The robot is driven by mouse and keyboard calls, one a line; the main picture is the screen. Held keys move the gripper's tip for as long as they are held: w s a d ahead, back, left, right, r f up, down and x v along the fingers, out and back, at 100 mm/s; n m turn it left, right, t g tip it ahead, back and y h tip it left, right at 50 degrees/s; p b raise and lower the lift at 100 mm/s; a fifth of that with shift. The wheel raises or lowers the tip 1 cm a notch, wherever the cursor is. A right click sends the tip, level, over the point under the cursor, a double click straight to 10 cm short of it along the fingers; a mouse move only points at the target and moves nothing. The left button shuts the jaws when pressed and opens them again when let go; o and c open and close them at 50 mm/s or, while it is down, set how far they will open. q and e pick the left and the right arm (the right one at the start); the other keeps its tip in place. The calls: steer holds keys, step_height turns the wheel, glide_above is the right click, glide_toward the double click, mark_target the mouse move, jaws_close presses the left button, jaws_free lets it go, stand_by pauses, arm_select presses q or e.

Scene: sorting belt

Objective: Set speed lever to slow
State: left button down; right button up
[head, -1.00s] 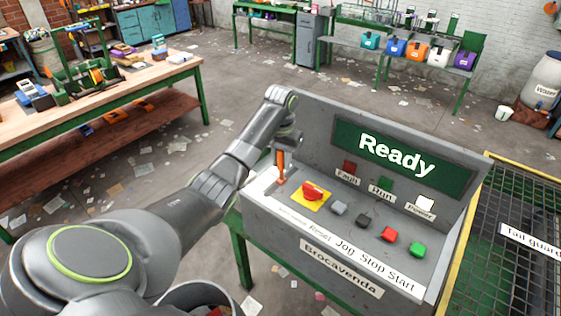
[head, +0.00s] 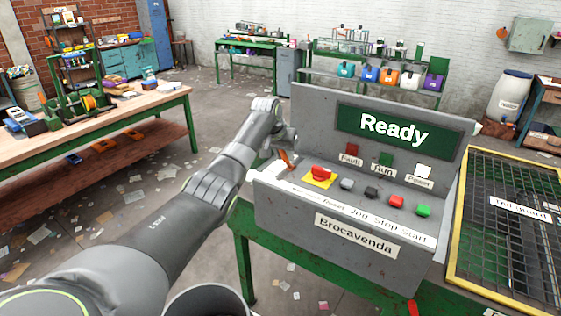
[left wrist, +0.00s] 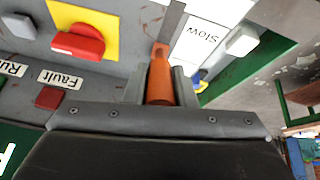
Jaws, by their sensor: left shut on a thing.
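The orange speed lever (head: 285,159) stands at the left end of the grey control panel (head: 335,240) in the head view, tilted to the left. In the left wrist view the lever (left wrist: 160,84) runs between the two fingers of my left gripper (left wrist: 162,78), which is shut on it. A white label reading "Slow" (left wrist: 199,40) lies beside the lever's base, along a dark slot (left wrist: 172,20). The gripper is mostly hidden by my arm in the head view. My right gripper is not in view.
A red knob on a yellow plate (head: 321,173) sits just right of the lever. Grey, black, red and green buttons follow along the panel. The panel's screen (head: 398,130) reads "Ready". A yellow-framed mesh guard (head: 500,225) stands at the right.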

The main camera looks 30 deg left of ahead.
arm_select(q)
steer(key=shift+s+f, duration=0.1)
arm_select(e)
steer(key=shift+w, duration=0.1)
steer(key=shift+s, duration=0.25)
arm_select(q)
steer(key=c, duration=1.5)
jaws_free()
steer(key=o, duration=0.3)
steer(key=shift+s, duration=0.1)
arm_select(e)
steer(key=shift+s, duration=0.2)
arm_select(q)
steer(key=b+v, duration=0.4)
steer(key=v, duration=1.3)
steer(key=shift+s+b, duration=0.35)
steer(key=shift+b, duration=0.05)
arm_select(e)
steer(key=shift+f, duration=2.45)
arm_select(q)
steer(key=shift+a, duration=0.1)
